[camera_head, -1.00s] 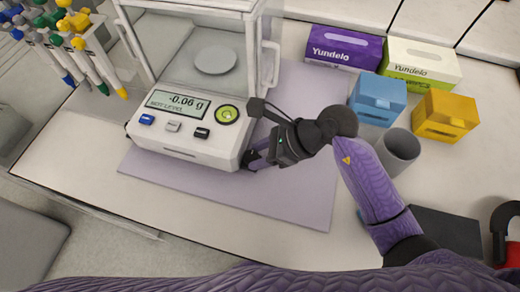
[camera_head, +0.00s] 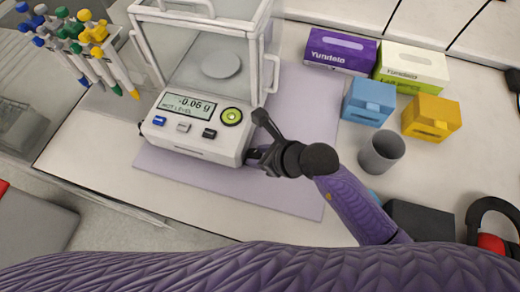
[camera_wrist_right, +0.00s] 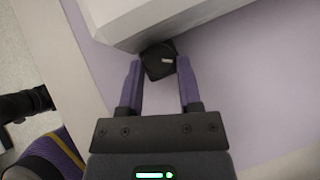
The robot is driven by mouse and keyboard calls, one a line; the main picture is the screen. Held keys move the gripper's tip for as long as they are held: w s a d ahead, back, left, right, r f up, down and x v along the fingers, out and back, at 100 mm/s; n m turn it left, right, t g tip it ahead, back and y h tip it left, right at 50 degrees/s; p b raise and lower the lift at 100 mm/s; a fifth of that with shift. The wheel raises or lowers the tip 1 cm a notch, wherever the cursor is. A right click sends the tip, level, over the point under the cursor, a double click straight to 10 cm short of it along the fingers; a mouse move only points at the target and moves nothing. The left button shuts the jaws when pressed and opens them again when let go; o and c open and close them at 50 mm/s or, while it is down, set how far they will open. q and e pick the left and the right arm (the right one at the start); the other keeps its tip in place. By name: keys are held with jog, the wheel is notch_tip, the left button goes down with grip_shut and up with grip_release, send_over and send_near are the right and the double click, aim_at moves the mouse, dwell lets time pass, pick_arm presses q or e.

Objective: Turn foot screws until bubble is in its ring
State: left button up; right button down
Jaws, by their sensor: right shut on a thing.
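The white balance (camera_head: 195,143) stands on the bench with its glass draft shield at the back. Its display (camera_head: 190,107) reads -0.06 g and NOT LEVEL. The round green bubble level (camera_head: 232,116) is at the right of the front panel; the bubble's exact place in its ring is too small to tell. My right gripper (camera_head: 256,157) is low at the balance's front right corner. In the right wrist view its purple fingers are shut on a black foot screw (camera_wrist_right: 159,62) with a pale mark, beside the balance's edge. My left gripper is not in view.
A lilac mat (camera_head: 290,195) lies under the balance. To the right stand a grey cup (camera_head: 381,152), a blue box (camera_head: 369,102), a yellow box (camera_head: 432,117) and two Yundelo boxes. A rack of pipettes (camera_head: 80,45) is at the left.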

dwell(0.3)
jog(key=shift+c, duration=2)
grip_release()
jog(key=shift+o, duration=0.6)
jog(key=p+v, duration=0.3)
jog(key=v, duration=0.7)
